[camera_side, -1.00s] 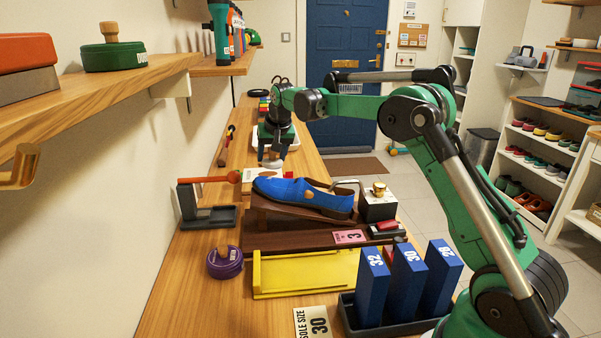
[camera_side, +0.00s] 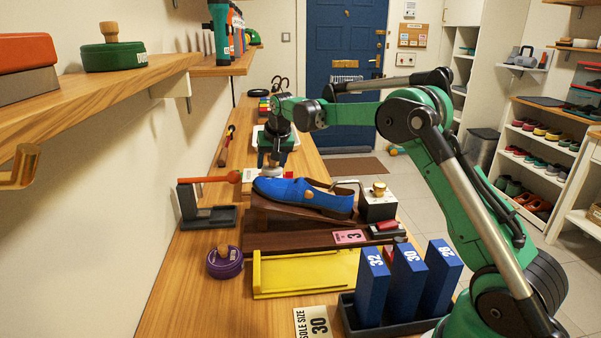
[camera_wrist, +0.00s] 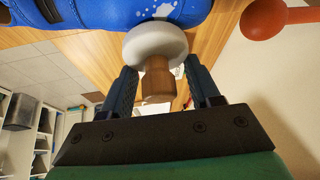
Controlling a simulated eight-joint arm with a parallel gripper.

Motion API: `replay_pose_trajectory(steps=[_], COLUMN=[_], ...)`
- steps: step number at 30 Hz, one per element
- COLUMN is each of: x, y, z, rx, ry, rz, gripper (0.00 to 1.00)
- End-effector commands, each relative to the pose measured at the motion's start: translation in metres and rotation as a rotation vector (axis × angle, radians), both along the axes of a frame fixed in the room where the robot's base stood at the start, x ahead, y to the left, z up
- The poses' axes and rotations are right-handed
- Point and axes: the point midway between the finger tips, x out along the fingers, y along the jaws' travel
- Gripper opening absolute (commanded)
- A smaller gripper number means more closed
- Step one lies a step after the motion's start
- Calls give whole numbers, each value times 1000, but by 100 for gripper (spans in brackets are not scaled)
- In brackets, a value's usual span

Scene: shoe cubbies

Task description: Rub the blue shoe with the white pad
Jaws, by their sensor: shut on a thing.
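The blue shoe (camera_side: 310,197) lies on a sloped brown stand (camera_side: 268,214), its toe to the left. In the wrist view the blue shoe (camera_wrist: 90,12) fills the top edge and has white spots on it. My gripper (camera_side: 273,160) is at the toe end of the shoe. It is shut on the wooden handle (camera_wrist: 157,80) of the white pad (camera_wrist: 152,42), between its two fingers. The white pad (camera_side: 271,173) is at the toe; in the wrist view it overlaps the shoe's edge by the spots. I cannot tell whether they touch.
An orange-red rod with a ball end (camera_side: 234,177) sits left of the toe on a grey holder (camera_side: 208,217). A purple round tin (camera_side: 224,262), a yellow tray (camera_side: 305,273) and blue numbered blocks (camera_side: 407,280) stand in front. A black box (camera_side: 378,205) is right of the shoe.

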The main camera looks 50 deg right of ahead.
Motion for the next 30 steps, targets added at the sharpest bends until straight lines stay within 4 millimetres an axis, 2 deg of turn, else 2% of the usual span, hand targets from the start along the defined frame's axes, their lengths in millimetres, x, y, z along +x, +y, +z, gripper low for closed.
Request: replay_pose_trajectory(steps=[8,15,23,30], x=[-1,-10,-14,-23], y=[3,20,28,45], z=[-2,1,1,1], rx=[0,-1,1,0], ry=[0,0,0,1], rz=[1,2,1,3], gripper=[0,0,0,0])
